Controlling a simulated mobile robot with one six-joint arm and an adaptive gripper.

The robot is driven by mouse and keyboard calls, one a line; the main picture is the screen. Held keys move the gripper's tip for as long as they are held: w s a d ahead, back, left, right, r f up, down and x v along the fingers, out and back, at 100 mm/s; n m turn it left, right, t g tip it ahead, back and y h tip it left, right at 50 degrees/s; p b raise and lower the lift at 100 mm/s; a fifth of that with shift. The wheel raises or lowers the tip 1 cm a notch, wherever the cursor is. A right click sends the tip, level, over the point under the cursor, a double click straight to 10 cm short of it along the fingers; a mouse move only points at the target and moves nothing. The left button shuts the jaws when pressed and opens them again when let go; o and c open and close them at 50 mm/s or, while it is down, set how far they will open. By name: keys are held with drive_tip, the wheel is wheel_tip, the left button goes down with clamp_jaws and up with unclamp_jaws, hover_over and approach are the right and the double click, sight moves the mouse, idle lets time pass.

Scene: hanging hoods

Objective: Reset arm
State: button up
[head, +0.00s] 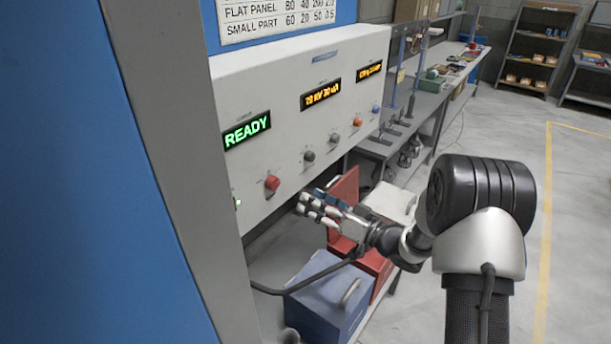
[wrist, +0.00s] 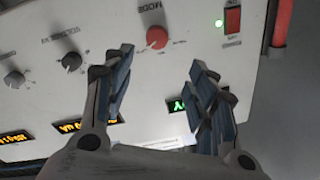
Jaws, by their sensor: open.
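My arm (head: 482,245) reaches from the right side of the head view toward a light control panel. My gripper (head: 318,205) is in front of the panel's lower edge, right of and below the red knob (head: 272,183). In the wrist view my gripper (wrist: 163,85) is open, its two fingers apart with nothing between them. The red knob (wrist: 157,37), labelled MODE, shows beyond the fingertips, between them in the picture. I cannot tell the exact distance from the fingers to the panel.
The control panel (head: 300,110) has a green READY display (head: 246,131), amber displays and several knobs. A blue box (head: 325,300) and a red box (head: 376,270) stand below my gripper. A workbench (head: 425,105) runs behind. Open floor (head: 575,220) lies to the right.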

drive_tip(key=shift+s+d+f, duration=0.1)
drive_tip(key=shift+s+d, duration=0.15)
drive_tip(key=shift+d, duration=0.2)
